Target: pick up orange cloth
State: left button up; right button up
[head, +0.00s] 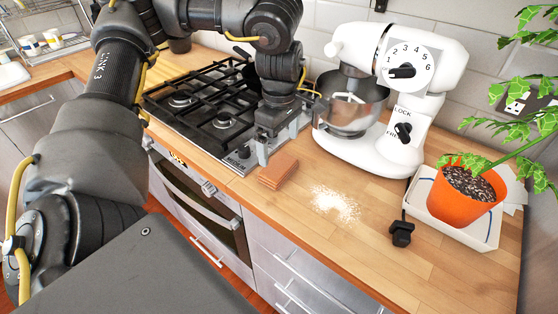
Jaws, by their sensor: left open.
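The orange cloth (278,174) lies folded in a small flat stack on the wooden worktop, just right of the hob and near the front edge. My left gripper (277,151) points down above and just behind the cloth in the head view. Its fingers are apart and nothing shows between them. I cannot tell whether a fingertip touches the cloth. My right gripper is not in view.
A gas hob (205,112) is left of the cloth. A white stand mixer (385,140) with a steel bowl (350,112) stands behind right. White powder (336,204) is spilled right of the cloth. A black plug (401,233) and a plant in an orange pot (462,200) on a white tray (425,203) are farther right.

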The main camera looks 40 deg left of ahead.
aim_at(279, 165)
pick_arm(q)
jog(key=shift+f, duration=0.65)
jog(key=shift+s+f, duration=0.1)
jog(key=shift+f, duration=0.25)
notch_tip(279, 165, down, 5)
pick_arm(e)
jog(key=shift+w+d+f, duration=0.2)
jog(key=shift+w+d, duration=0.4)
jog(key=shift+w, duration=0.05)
